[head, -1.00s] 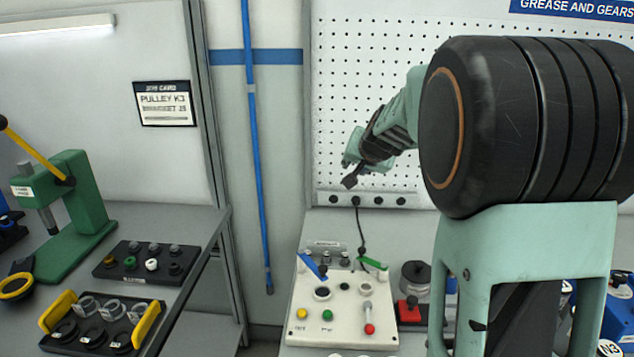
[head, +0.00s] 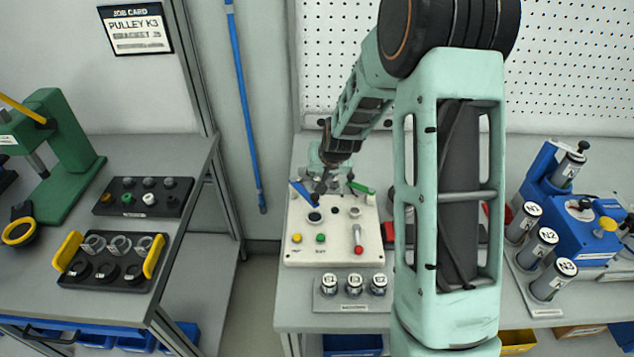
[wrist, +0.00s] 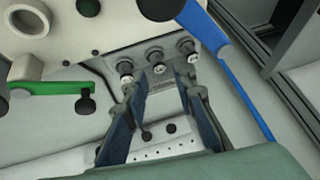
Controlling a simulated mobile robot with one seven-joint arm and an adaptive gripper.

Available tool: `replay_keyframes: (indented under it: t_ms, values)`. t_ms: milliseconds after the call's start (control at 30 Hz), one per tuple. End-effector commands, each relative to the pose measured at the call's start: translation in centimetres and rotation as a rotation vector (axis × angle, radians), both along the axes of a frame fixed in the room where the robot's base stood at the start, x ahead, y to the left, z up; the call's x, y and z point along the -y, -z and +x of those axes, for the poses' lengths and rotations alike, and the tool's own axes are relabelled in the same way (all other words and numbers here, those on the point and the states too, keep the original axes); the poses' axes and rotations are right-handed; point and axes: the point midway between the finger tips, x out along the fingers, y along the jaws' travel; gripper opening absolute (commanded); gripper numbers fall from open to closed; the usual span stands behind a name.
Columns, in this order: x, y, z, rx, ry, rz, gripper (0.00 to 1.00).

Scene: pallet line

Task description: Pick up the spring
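My gripper (head: 322,182) is low over the back edge of a cream control panel (head: 290,252), pointing down. In the wrist view its two fingers (wrist: 163,85) are apart with nothing between them. Just beyond the fingertips is a grey rack with three small dark and silver parts: a left one (wrist: 125,68), a middle one (wrist: 157,62) and a right one (wrist: 187,48). These may be the springs, but their coils are too small to tell. The fingertips look close to the middle part; I cannot tell whether they touch. My gripper partly hides this rack in the head view.
A blue lever (wrist: 205,30) and a green lever (wrist: 48,88) flank the rack. A holder with several labelled jars (head: 353,284) stands in front of the panel. A blue machine (head: 580,222) is at right. The left bench holds a green press (head: 65,165) and black trays (head: 143,198).

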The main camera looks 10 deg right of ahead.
Motion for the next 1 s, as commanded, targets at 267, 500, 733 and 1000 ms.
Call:
replay_keyframes:
  t_ms: [267, 500, 733, 1000]
  values:
    - [0.1, 1.6, 1.1, -0.003, 0.0, 0.0, 0.25]
    - [0.1, 3.8, 2.6, -0.001, 0.0, 0.0, 0.25]
    - [0.1, 4.4, 3.1, 0.002, 0.0, 0.0, 0.25]
    - [0.1, 4.4, 3.0, 0.001, 0.0, 0.0, 0.12]
